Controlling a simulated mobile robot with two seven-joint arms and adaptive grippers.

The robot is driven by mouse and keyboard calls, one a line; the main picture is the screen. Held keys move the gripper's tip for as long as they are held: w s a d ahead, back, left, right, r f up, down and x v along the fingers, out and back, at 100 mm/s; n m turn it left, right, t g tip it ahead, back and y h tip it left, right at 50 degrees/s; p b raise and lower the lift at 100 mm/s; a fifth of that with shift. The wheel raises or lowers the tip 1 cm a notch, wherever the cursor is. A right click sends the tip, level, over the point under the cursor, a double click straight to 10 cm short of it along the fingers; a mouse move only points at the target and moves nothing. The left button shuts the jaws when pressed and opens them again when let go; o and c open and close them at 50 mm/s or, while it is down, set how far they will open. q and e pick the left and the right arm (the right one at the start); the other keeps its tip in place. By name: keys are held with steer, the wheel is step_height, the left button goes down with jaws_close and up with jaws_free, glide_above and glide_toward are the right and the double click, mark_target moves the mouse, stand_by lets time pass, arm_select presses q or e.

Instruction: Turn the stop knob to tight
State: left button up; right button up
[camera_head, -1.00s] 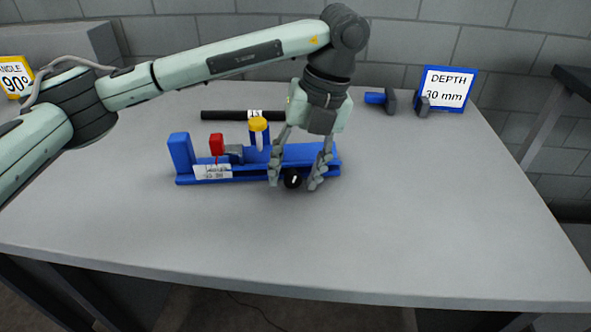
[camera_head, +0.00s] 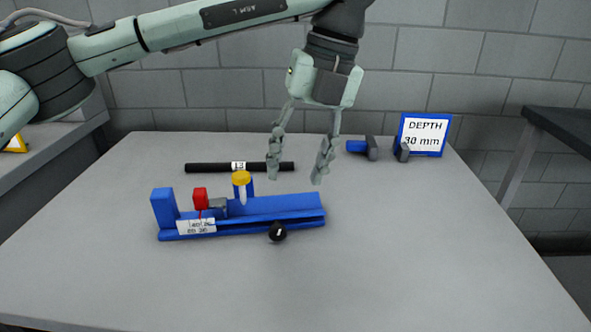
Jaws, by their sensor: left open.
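The stop knob (camera_head: 278,232) is a small black round knob with a white mark, on the front side of the blue crimper base (camera_head: 285,205). The mark looks close to upright; its setting cannot be read. A red pointer block (camera_head: 200,198) and a grey slide piece (camera_head: 218,205) sit near the base's left end, above a white scale plate (camera_head: 196,226). A yellow-capped post (camera_head: 241,180) stands behind them. My left gripper (camera_head: 296,176) is open and empty, above and behind the knob, clear of it. My right gripper is not in view.
A black rod (camera_head: 215,168) with a white label lies behind the base. A blue-handled tool (camera_head: 360,147) and a blue sign reading DEPTH 30 mm (camera_head: 422,135) stand at the back right. The grey table (camera_head: 400,250) is clear in front and to the right.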

arm_select(q)
steer(key=n+t+h+p, duration=0.1)
steer(key=h+p, duration=0.1)
steer(key=h, duration=0.3)
glide_above(277, 227)
steer(key=f, duration=0.4)
steer(key=shift+s+a, duration=0.3)
steer(key=shift+a, duration=0.1)
steer(key=shift+n, duration=0.5)
steer(key=shift+w+d+f+p, duration=0.15)
steer(key=shift+f, duration=1.8)
steer(key=shift+w+d+f+p, duration=0.1)
steer(key=shift+w+f+p, duration=0.05)
steer(key=shift+f, duration=1.75)
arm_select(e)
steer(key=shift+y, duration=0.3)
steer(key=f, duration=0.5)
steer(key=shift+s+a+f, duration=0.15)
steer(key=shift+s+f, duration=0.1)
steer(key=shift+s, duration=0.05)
arm_select(q)
steer(key=shift+c, duration=0.3)
jaws_close()
steer(key=shift+d+r, duration=0.1)
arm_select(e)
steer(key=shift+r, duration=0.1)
